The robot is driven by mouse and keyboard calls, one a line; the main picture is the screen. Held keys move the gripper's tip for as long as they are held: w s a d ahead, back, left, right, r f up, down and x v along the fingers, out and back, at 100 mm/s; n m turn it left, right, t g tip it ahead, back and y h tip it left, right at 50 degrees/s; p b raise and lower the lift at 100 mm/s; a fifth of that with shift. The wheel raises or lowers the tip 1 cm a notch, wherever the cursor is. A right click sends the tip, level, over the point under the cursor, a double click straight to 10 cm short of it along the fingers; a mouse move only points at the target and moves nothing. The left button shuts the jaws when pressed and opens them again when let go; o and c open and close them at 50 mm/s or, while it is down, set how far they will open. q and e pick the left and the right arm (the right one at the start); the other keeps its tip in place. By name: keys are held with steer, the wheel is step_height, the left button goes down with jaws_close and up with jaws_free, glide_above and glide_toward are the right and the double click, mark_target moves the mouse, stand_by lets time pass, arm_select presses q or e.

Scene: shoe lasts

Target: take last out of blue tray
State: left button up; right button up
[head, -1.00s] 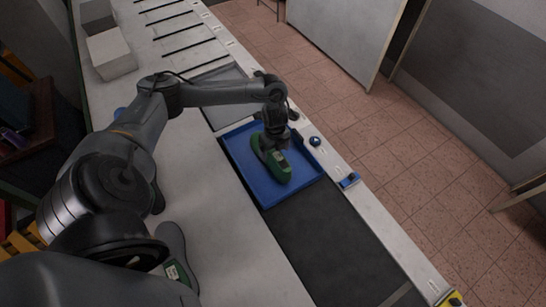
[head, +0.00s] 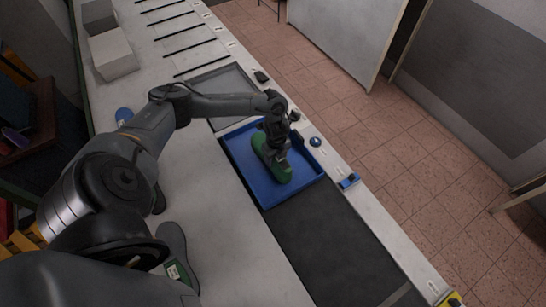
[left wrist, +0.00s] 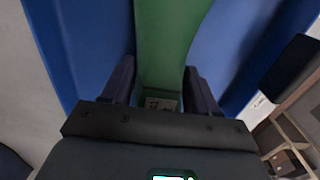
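A green last (head: 265,152) lies in the blue tray (head: 239,163) on the dark strip of the bench. My left gripper (head: 280,160) is down at the last, on its right side in the head view. In the left wrist view, the two dark fingers of my left gripper (left wrist: 161,88) stand on either side of the green last (left wrist: 168,40), with a pale label low between them. The fingers look close to its sides, but whether they press on it cannot be told. The blue tray (left wrist: 75,45) shows behind. My right gripper is not in view.
A grey tray (head: 215,84) sits beyond the blue one. White boxes (head: 112,53) stand at the far left. The dark strip (head: 325,240) nearer me is clear.

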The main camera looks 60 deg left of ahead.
arm_select(q)
steer(key=shift+r, duration=0.1)
jaws_close()
